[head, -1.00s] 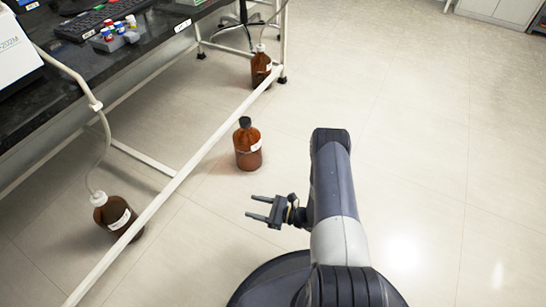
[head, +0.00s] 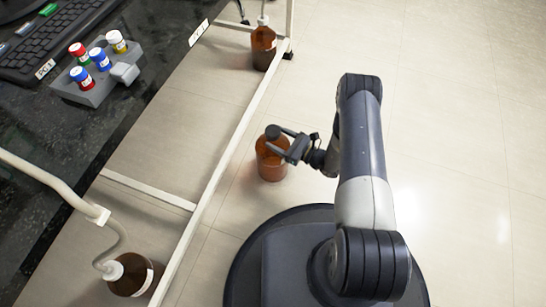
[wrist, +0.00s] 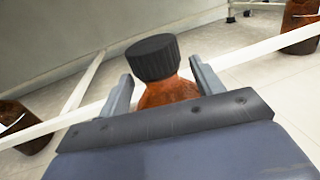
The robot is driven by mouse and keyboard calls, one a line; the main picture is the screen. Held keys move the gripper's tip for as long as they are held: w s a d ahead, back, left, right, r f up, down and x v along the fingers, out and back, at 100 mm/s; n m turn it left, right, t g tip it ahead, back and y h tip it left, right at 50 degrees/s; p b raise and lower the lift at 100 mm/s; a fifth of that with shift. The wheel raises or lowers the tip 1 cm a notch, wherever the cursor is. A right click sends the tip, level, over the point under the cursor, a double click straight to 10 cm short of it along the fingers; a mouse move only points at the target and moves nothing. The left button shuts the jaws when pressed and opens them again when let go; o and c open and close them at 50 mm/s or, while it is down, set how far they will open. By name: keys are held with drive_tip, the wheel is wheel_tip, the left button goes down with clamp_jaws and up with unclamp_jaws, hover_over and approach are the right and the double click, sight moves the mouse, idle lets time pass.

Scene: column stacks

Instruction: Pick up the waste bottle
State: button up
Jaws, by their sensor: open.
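A brown bottle (head: 269,166) with a black cap stands upright on the floor, clear of the bench frame. My gripper (head: 288,143) is open at its neck, just below the cap. In the wrist view the bottle (wrist: 168,95) sits between the two fingers, with the black cap (wrist: 152,58) beyond the fingertips. A small gap shows between each finger and the bottle. The gripper covers part of the bottle's upper right in the head view, and its lower body is hidden in the wrist view.
Two other brown bottles with tubes stand under the bench, one at the lower left (head: 133,277) and one at the back (head: 263,48). A white bench rail (head: 220,165) runs close to the left of the bottle. Open floor (head: 455,120) lies to the right.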

drive_tip(key=shift+x, duration=1)
clamp_jaws()
